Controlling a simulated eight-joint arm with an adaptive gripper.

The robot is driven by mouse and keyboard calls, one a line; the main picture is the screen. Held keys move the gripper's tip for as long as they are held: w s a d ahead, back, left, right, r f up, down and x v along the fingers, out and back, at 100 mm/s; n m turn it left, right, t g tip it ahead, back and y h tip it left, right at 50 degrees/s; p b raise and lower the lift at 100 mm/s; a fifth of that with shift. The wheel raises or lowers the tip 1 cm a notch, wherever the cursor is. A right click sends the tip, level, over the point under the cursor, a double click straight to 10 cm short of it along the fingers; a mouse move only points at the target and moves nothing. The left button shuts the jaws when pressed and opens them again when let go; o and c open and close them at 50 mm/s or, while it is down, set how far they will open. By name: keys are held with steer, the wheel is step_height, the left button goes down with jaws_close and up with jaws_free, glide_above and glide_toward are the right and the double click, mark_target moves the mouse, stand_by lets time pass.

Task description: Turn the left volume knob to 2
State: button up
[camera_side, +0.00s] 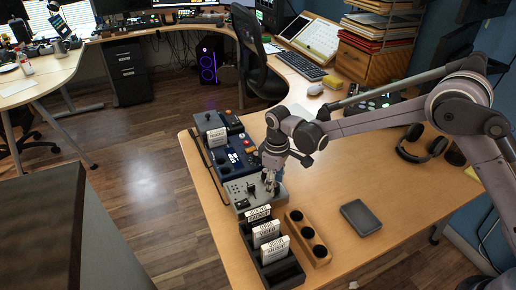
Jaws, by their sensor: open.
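A grey control unit (236,191) sits near the left edge of the desk, at the front end of a row of dark blue panels. A small dark lever or knob shows on its top. My gripper (269,190) points down over the right part of this unit, with its fingertips close to the surface. The jaws are open. I cannot make out the left volume knob or its markings; the knobs there are too small and partly hidden by my gripper.
A black rack with white labelled cards (268,235) and a wooden holder with dark holes (309,240) stand in front of the unit. A dark flat box (361,217) lies to the right. Headphones (421,143) lie farther back. The desk's middle is mostly clear.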

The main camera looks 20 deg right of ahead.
step_height(320, 180, up, 11)
steer(key=shift+a+r, duration=0.15)
steer(key=shift+r, duration=0.05)
steer(key=shift+s, duration=0.1)
steer(key=s+d+r+m+t, duration=0.3)
steer(key=s+d+r+m, duration=0.1)
steer(key=s+d+r, duration=0.7)
steer(key=s+d+f+m+t, duration=0.3)
steer(key=s+d, duration=0.5)
steer(key=s, duration=0.4)
steer(key=shift+s+f+m+t, duration=0.2)
steer(key=shift+f+m+t, duration=0.1)
steer(key=shift+m+t, duration=0.15)
steer(key=shift+c, duration=0.3)
stand_by(0.4)
